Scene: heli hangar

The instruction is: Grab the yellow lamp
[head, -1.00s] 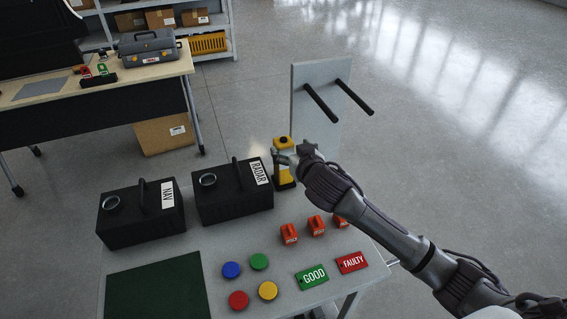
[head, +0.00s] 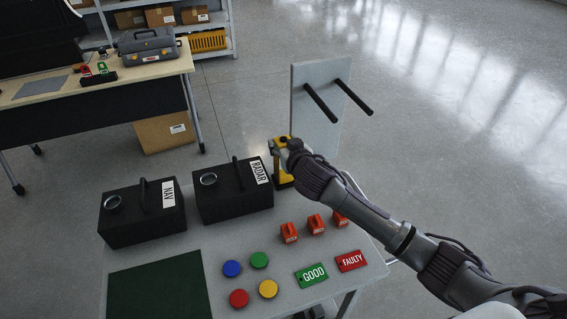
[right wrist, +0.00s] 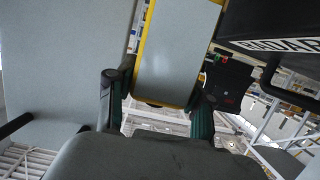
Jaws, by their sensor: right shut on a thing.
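The yellow lamp (head: 284,181) stands at the back edge of the grey table, just right of the black RADAR box. It is yellow with dark parts, and my gripper hides part of it in the head view. My right gripper (head: 281,150) is shut on the lamp's upper part. In the right wrist view a grey, yellow-edged face of the lamp (right wrist: 178,45) sits between the two fingers of my right gripper (right wrist: 158,105). My left gripper is not in view.
Black boxes labelled RADAR (head: 228,193) and NAV (head: 140,215) stand left of the lamp. A grey panel (head: 315,105) with two black pegs rises behind it. Small orange items (head: 289,232), coloured buttons (head: 268,289) and GOOD (head: 312,275) and FAULTY (head: 351,261) plates lie in front.

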